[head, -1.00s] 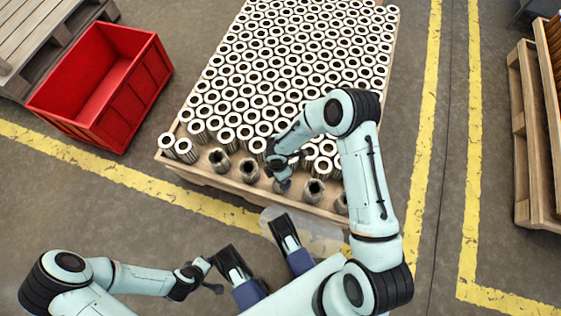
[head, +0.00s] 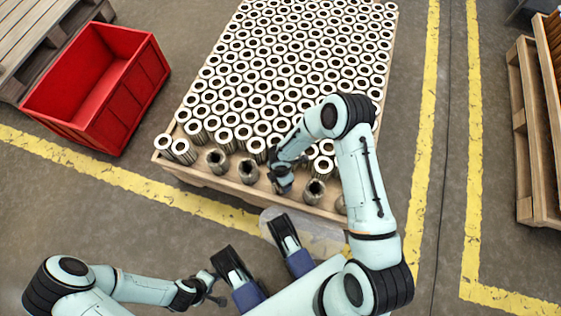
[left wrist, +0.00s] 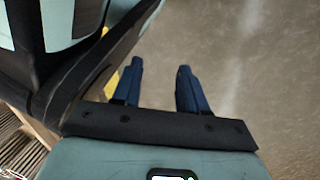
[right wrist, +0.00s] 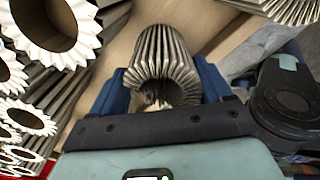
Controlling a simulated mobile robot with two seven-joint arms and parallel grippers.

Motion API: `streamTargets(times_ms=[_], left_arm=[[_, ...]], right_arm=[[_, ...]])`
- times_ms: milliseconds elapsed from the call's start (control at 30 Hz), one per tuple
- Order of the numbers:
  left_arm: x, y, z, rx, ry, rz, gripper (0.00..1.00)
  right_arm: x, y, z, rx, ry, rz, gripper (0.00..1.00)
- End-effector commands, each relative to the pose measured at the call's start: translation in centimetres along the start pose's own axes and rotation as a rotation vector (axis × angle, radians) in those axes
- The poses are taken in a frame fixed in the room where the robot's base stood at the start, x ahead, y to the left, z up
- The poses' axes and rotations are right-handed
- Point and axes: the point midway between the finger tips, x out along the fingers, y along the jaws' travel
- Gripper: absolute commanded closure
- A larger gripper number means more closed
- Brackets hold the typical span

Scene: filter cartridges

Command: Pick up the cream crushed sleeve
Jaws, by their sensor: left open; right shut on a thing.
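A dull cream-grey pleated sleeve (right wrist: 162,62) is between the blue fingers of my right gripper (right wrist: 163,88), which is shut on it. Its near end looks dark and ragged, and its lower part is hidden by the gripper. In the head view my right gripper (head: 283,182) is at the front row of the pallet and covers most of this sleeve. I cannot tell whether the sleeve is clear of the pallet. Similar dull sleeves (head: 248,171) stand beside it in that row. My left gripper (left wrist: 155,88) is open and empty, low over the floor away from the pallet.
White pleated cartridges (head: 290,80) stand packed on the wooden pallet (head: 200,178) behind the front row. A dull sleeve (head: 315,191) stands close right of my right gripper. An empty red bin (head: 70,125) sits on the floor at left. Floor between bin and pallet is clear.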

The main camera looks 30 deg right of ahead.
Motion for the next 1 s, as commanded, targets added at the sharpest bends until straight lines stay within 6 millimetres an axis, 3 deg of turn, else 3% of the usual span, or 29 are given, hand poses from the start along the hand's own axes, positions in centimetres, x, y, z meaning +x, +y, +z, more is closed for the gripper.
streamTargets(times_ms=[167, 367, 567, 833, 1000], left_arm=[[-0.1, 0.1, -0.1, 0.001, 0.003, 0.001, 0.57], [-0.8, 0.7, -0.8, 0.009, 0.031, 0.014, 0.57], [-2.7, 2.5, -2.7, 0.03, 0.103, 0.046, 0.57], [-6.9, 5.9, -6.2, 0.064, 0.242, 0.11, 0.57], [-7.8, 6.1, -3.9, 0.072, 0.183, 0.111, 0.57]], right_arm=[[-0.2, 0.0, 0.0, 0.0, 0.0, 0.0, 0.51], [-1.8, 0.1, 0.0, 0.0, 0.0, 0.003, 0.51], [-5.8, 0.1, 0.0, 0.0, -0.001, 0.005, 0.51], [-12.8, 0.1, 0.0, 0.002, -0.002, 0.004, 0.51], [-16.3, 0.1, 0.0, 0.001, -0.002, 0.003, 0.51]])
